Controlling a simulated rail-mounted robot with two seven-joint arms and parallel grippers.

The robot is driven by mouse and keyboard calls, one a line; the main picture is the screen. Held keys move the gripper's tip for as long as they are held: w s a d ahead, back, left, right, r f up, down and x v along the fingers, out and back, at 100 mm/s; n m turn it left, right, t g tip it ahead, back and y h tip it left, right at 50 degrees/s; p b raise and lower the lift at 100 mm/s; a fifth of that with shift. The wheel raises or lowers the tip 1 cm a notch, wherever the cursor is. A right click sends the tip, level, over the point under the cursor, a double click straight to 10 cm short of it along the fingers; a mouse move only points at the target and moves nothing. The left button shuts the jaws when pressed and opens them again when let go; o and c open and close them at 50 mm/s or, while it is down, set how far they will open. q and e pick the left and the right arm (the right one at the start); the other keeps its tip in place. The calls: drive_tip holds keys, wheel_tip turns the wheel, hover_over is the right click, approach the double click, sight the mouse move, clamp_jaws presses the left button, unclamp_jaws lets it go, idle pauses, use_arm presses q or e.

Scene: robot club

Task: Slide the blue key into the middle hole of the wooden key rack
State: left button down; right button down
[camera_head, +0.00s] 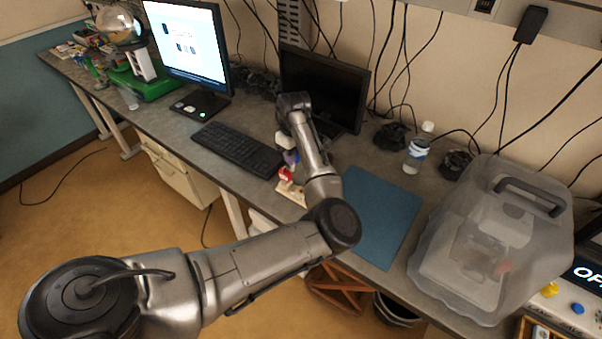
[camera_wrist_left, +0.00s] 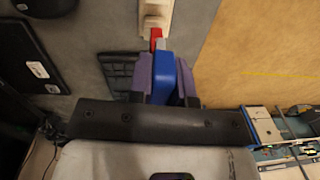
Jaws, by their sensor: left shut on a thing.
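The rack is pale wood at the top of the left wrist view (camera_wrist_left: 152,14). My left gripper (camera_head: 291,157) is above the rack. In the left wrist view its purple pads are shut on the blue key (camera_wrist_left: 163,78), whose grey end points toward the rack. I cannot tell whether that end touches the rack. The middle hole is hidden. My right gripper is out of view.
A black keyboard (camera_head: 238,148) lies left of the rack, and a dark monitor (camera_head: 322,88) stands behind. A blue mat (camera_head: 373,214) lies to the right. Further right are a bottle (camera_head: 416,150) and a translucent case (camera_head: 450,235). The desk's front edge is close to the rack.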

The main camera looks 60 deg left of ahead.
use_arm(q)
drive_tip(key=shift+n+t, duration=0.3)
drive_tip(key=shift+n, duration=0.1)
drive_tip(key=shift+w+d+f+b, duration=0.15)
drive_tip(key=shift+d+f+b, duration=0.35)
drive_tip(key=shift+f+b, duration=0.65)
drive_tip(key=shift+w+d+f+b, duration=0.2)
drive_tip(key=shift+d+f+b, duration=0.45)
drive_tip(key=shift+f, duration=0.65)
drive_tip(key=shift+w+d+f+b, duration=0.15)
drive_tip(key=shift+d+f+b, duration=0.2)
drive_tip(key=shift+f+b, duration=0.85)
drive_tip(key=shift+r+p, duration=0.1)
drive_tip(key=shift+p, duration=0.65)
drive_tip(key=shift+p, duration=0.3)
drive_tip(key=shift+p, duration=0.3)
drive_tip(key=shift+p, duration=0.55)
